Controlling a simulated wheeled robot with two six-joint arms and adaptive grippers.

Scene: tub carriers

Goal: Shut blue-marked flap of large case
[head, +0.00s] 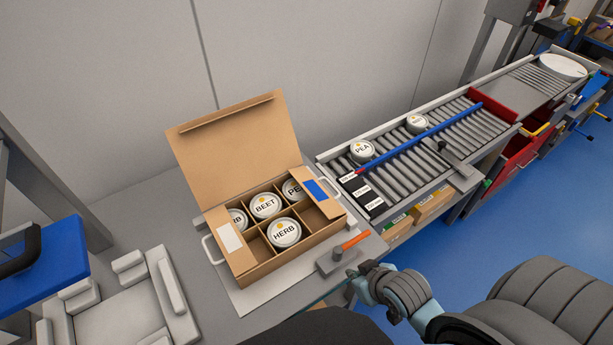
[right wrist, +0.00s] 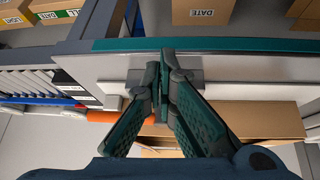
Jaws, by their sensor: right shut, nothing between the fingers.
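The large case (head: 262,271) is an open brown cardboard box with a divider grid, on a pale mat on the bench. Its wide lid (head: 237,145) stands up at the back. The blue-marked flap (head: 317,189) is at the case's right end and seems to lean inward, partly hiding a tub; its exact angle is unclear. A white-marked flap (head: 230,237) is at the left end. Several round tubs, such as BEET (head: 265,205), stand in the compartments. My right gripper (head: 362,283) is shut and empty, in front and right of the case. My left gripper is not in view.
An orange-handled fixture (head: 355,240) sits between the case and my right gripper. A roller conveyor (head: 400,165) with two tubs and a blue bar (head: 440,130) runs off to the right. A grey carrier (head: 110,305) and a blue panel (head: 45,268) are at left.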

